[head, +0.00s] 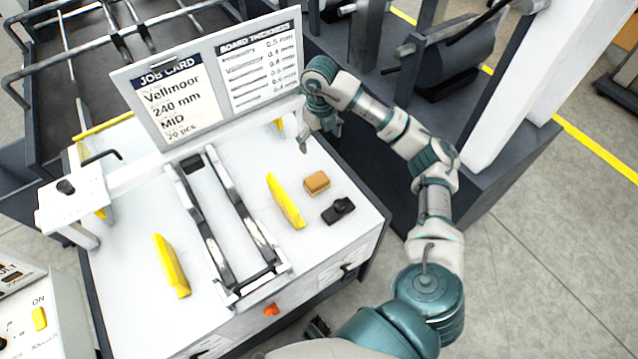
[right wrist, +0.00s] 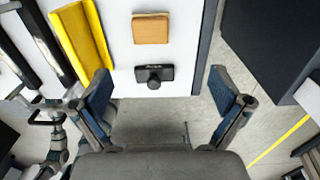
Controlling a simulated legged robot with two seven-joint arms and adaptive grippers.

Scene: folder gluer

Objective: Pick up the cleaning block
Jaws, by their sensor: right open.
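A tan block with an orange-brown side, which looks like the cleaning block (head: 316,183), lies on the right part of the white table top. It also shows at the top of the right wrist view (right wrist: 151,28). My right gripper (head: 320,138) is open and empty, behind the block near the table's right edge in the head view. In the right wrist view its two blue-padded fingers (right wrist: 160,84) are wide apart, and the block lies beyond them, untouched. A part that looks like my left gripper (right wrist: 48,118) shows small at the lower left of the right wrist view; its jaws are unclear.
A black knobbed piece (head: 338,210) lies just in front of the block. A yellow bar (head: 285,202) stands to its left, beside metal rails (head: 240,215). A job card board (head: 210,78) stands behind. A dark machine base (head: 490,165) is right of the table.

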